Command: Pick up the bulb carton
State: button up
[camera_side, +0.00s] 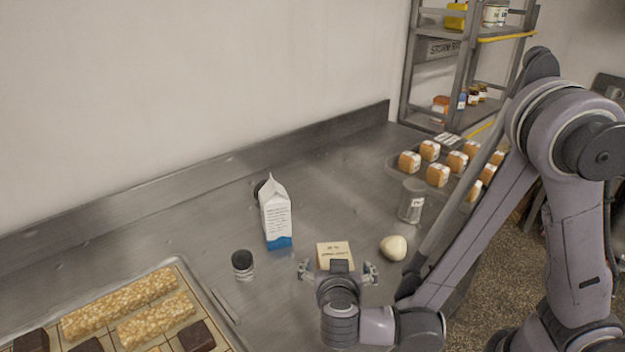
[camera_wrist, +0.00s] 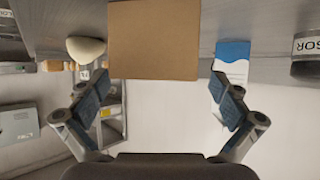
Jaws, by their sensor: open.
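The bulb carton is most likely the small cream box (camera_side: 334,251) with dark print on the counter in the side view; its print is too small to read. In the wrist view it shows as a plain brown face (camera_wrist: 154,42), centred ahead of the fingers. My gripper (camera_side: 338,272) is at the near side of the box, with one finger out to the left and one to the right. In the wrist view my gripper (camera_wrist: 158,95) is open, its blue-padded fingers wide apart with nothing between them. The gripper hides the box's lower part in the side view.
A white and blue milk carton (camera_side: 276,212) stands behind and left, and an egg-like object (camera_side: 393,248) lies close right. A small dark jar (camera_side: 242,266), a clear shaker (camera_side: 411,201) and a tray of bars (camera_side: 185,269) are around. The counter between the milk carton and shaker is clear.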

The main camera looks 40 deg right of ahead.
jog(key=shift+w+d+f, duration=0.1)
jog(key=shift+d, duration=0.05)
jog(key=c, duration=1.4)
jog(key=shift+o, duration=0.2)
